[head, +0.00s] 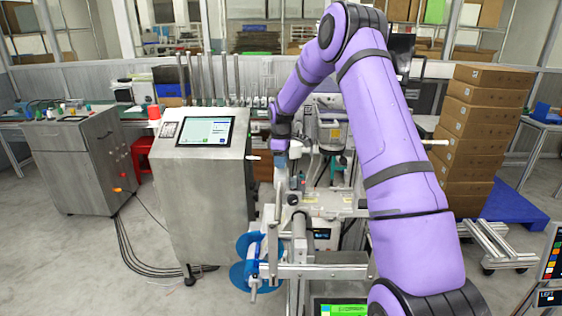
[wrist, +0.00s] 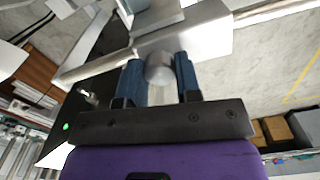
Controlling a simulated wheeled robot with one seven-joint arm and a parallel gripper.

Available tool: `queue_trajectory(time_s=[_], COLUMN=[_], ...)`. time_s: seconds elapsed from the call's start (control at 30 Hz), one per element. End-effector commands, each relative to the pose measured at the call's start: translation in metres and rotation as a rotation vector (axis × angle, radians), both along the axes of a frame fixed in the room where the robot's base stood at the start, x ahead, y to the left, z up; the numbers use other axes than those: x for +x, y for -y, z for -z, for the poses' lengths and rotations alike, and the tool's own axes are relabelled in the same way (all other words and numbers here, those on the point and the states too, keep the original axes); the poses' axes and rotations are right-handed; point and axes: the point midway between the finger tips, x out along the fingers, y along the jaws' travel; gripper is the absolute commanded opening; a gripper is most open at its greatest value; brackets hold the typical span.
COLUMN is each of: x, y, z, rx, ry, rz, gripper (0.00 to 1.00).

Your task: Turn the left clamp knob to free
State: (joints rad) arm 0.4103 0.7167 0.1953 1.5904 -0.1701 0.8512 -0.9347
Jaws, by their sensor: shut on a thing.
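The left clamp knob (wrist: 160,68) is a grey rounded piece in the wrist view, at the end of a pale metal bar. My gripper (wrist: 160,77) has its two blue fingers on either side of the knob, shut on it. In the head view my gripper (head: 281,180) points down at the metal frame in the middle. The knob cannot be made out clearly there, and its turn angle cannot be told.
A blue reel (head: 243,262) sits on the frame low in the middle. A grey cabinet with a screen (head: 206,132) stands left of my gripper. Stacked brown boxes (head: 482,130) stand at the right. Cables (head: 128,245) lie on the open floor at left.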

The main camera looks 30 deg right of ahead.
Motion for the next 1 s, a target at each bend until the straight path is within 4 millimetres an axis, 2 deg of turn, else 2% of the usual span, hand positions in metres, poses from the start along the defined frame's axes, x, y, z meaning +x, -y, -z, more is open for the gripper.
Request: queue_trajectory(time_s=[0.43, 0.47, 0.57, 0.87, 1.0], x=[0.0, 0.0, 0.0, 0.0, 0.001], y=[0.0, 0.0, 0.0, 0.0, 0.0], z=[0.0, 0.0, 0.0, -0.001, -0.013], rx=[-0.001, -0.001, -0.001, -0.001, -0.001], ry=[0.001, 0.001, 0.001, 0.001, 0.003], rz=[-0.011, -0.011, -0.011, -0.01, -0.01], gripper=[0.08, 0.34, 0.57, 0.57, 0.57])
